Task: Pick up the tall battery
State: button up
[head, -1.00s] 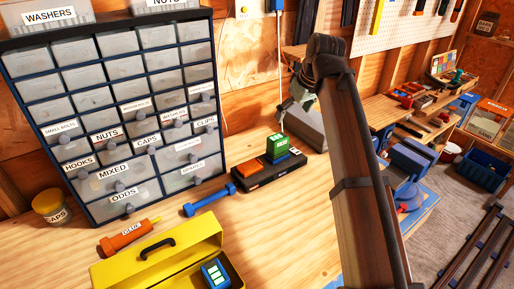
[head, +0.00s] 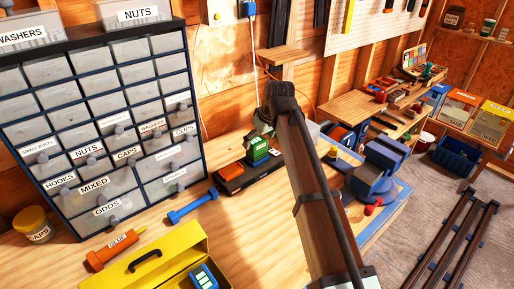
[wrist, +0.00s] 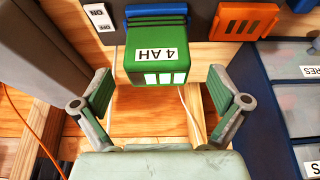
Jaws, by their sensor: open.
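The tall battery (head: 257,150) is green with a white label reading 4 AH and stands upright on the dark charger (head: 232,182) on the workbench. In the wrist view the green battery (wrist: 155,62) is at upper centre, just beyond the space between my fingers. My gripper (wrist: 160,92) is open and empty, with one grey-green finger on each side and nothing between the pads. In the head view my gripper (head: 265,125) is close to the battery, partly hidden by my arm. An orange battery (wrist: 245,20) sits beside it on the charger.
The labelled drawer cabinet (head: 108,130) stands at left. Another battery (head: 204,280) is in the toolbox.

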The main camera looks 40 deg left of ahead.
jog(key=shift+w+a+f+p, duration=0.15)
jog(key=shift+a+f+p, duration=0.2)
jog(key=shift+f+p, duration=0.15)
jog(key=shift+p+x, duration=0.5)
jog(key=shift+x, duration=1.4)
jog(key=shift+w, duration=0.1)
jog(key=c, duration=1.4)
jog(key=shift+c, duration=0.5)
jog(key=shift+r, duration=0.15)
